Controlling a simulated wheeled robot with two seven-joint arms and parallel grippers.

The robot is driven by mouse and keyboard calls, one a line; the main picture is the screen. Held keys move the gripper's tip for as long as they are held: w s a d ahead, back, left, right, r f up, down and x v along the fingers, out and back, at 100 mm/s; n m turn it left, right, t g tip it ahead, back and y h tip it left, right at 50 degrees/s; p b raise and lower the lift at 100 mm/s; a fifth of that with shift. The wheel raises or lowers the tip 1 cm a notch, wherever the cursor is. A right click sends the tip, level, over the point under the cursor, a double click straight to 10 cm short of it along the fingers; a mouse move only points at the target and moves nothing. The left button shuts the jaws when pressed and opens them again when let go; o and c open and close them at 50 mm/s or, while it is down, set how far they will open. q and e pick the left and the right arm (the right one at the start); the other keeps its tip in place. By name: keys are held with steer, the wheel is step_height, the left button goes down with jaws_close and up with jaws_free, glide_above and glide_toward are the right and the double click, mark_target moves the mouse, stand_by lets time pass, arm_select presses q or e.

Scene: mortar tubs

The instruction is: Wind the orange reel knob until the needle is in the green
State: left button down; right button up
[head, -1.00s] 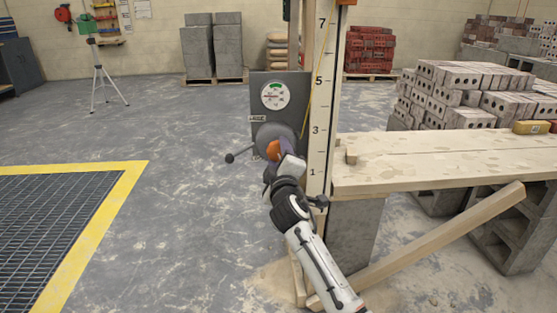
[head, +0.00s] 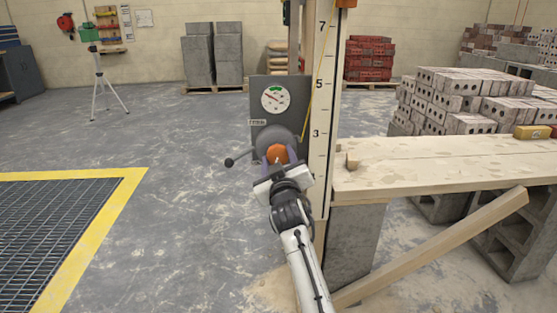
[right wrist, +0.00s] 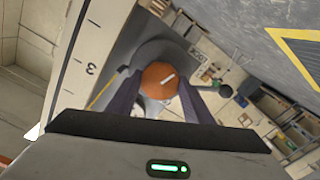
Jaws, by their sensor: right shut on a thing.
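The orange reel knob (head: 277,153) sits at the front of the grey reel (head: 272,138), below a round white gauge (head: 275,99) on a grey panel (head: 308,92). The gauge has a green band at its top; the small needle appears to point up and left, outside the green. My right gripper (head: 276,160) is shut on the knob, one finger on each side. The right wrist view shows the orange knob (right wrist: 159,79) between the two dark fingers, with a pale mark on its face. My left gripper is not in view.
A dark crank handle (head: 229,162) sticks out left of the reel. A numbered post (head: 322,120) stands just right of it, with a yellow line along it. A plank bench (head: 430,160) on blocks and a slanting timber (head: 440,245) lie right.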

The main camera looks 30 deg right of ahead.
steer(key=shift+f, duration=0.1)
stand_by(0.3)
steer(key=o, duration=1)
steer(key=shift+o, duration=0.2)
